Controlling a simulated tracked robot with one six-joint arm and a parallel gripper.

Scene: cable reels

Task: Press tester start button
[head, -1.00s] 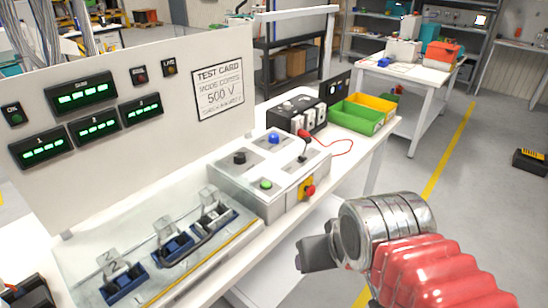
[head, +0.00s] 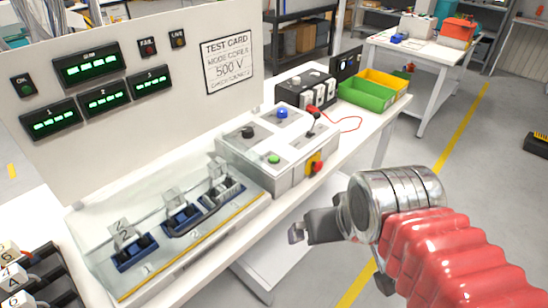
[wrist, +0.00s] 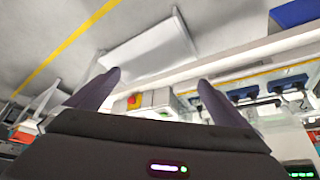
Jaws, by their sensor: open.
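The grey tester box (head: 240,165) stands on the white bench. Its top carries a green button (head: 273,159) near the front, a blue button (head: 281,113) at the back, a black knob (head: 248,131) and a small black lever. I cannot read which button is the start. A red knob on a yellow plate (head: 315,166) is on its side; it also shows in the wrist view (wrist: 134,101). My gripper (head: 298,233) is in front of the bench, to the right of and apart from the box. In the wrist view its two fingers (wrist: 157,88) are spread and empty.
A clear-covered fixture with blue clamps (head: 183,217) lies left of the box. Behind it stands a panel with green displays (head: 107,98). A black module (head: 305,91) and green bin (head: 367,95) are further back.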

